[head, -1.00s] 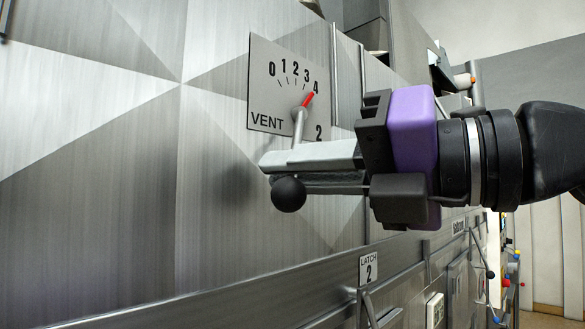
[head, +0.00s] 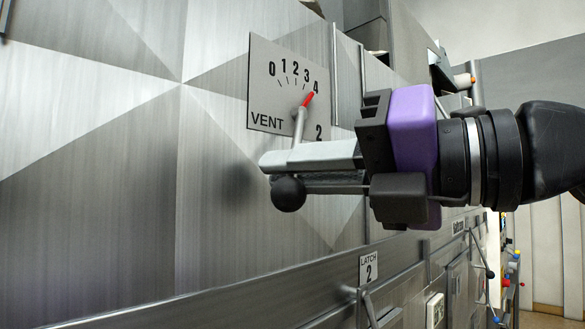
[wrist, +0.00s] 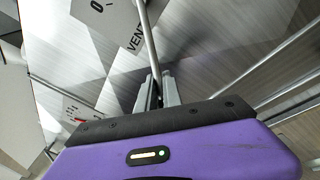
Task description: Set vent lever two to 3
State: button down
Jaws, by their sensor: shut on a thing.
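The vent plate two (head: 262,88) is on the metal wall, marked 0 to 4, with VENT and 2 along its bottom. Its lever (head: 299,124) has a grey rod, a black ball knob (head: 288,194) and a red pointer (head: 308,99). The pointer is at or very near the 4 mark. My gripper (head: 268,172) reaches in from the right and is shut on the rod just above the knob. In the wrist view the rod (wrist: 150,45) runs between the fingers (wrist: 157,93). My fingers hide part of the rod.
A rail (head: 190,304) runs along the wall below, with a LATCH 2 plate (head: 369,268) and its handle. Vertical bars (head: 334,75) stand right of the vent plate. Another marked plate (wrist: 68,112) shows at left in the wrist view. The wall left of the lever is bare.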

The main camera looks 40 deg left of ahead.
dwell(0.3)
jog(key=shift+w+d+f+n+b, duration=0.1)
jog(key=shift+w+f+n+b, duration=0.35)
jog(key=shift+w+n, duration=0.2)
jog(key=shift+w+f+n+h, duration=0.3)
jog(key=shift+w+n+h, duration=0.2)
jog(key=shift+w+n, duration=0.4)
jog(key=shift+s, duration=0.15)
jog(key=c, duration=1.5)
grip_release()
jog(key=shift+w+d+r+b, duration=0.15)
jog(key=shift+d+b, duration=0.25)
jog(key=shift+d, duration=0.9)
jog(key=shift+w+d+r+b, duration=0.1)
jog(key=shift+w+d+b, duration=0.25)
jog(key=shift+d, duration=0.9)
jog(key=shift+w+d+r+b, duration=0.1)
jog(key=shift+d+b, duration=0.4)
jog(key=shift+d, duration=0.8)
